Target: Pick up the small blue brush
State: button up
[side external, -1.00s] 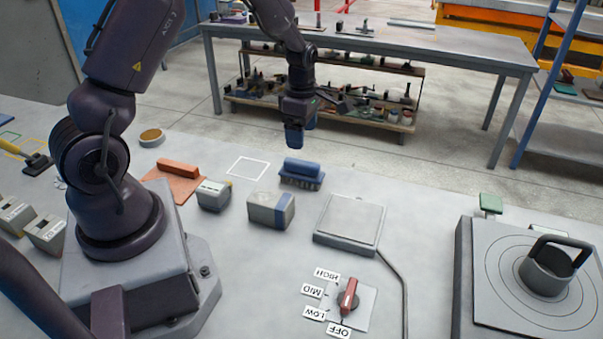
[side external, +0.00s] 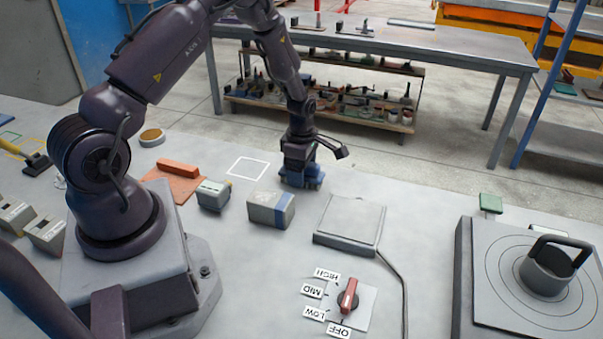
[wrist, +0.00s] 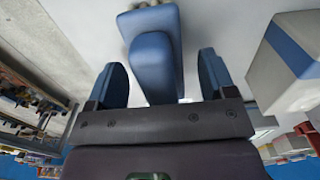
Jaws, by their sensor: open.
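The small blue brush (side external: 304,183) stands on the grey table, mostly hidden under my gripper in the side view. In the wrist view the blue brush (wrist: 152,55) lies between my two fingers, with its handle pointing toward the palm. My gripper (side external: 301,170) is lowered right over the brush. In the wrist view my gripper (wrist: 163,78) is open, with one finger on each side of the handle and a gap on both sides.
A grey box with a blue band (side external: 270,209) stands close by, also at the right of the wrist view (wrist: 293,60). A flat grey plate (side external: 350,222), a small grey-green block (side external: 213,195) and an orange block (side external: 178,169) are near. The table's far edge lies just behind the brush.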

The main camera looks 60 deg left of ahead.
jog(key=shift+c, duration=0.4)
jog(key=c, duration=1)
jog(key=shift+o, duration=0.2)
jog(key=shift+r, duration=0.2)
jog(key=shift+r, duration=0.3)
notch_tip(320, 180, up, 2)
jog(key=shift+r, duration=0.25)
jog(key=s+d+r, duration=0.6)
jog(key=s+r, duration=0.3)
jog(key=s, duration=0.3)
jog(key=shift+s+r, duration=0.3)
jog(key=shift+s, duration=0.05)
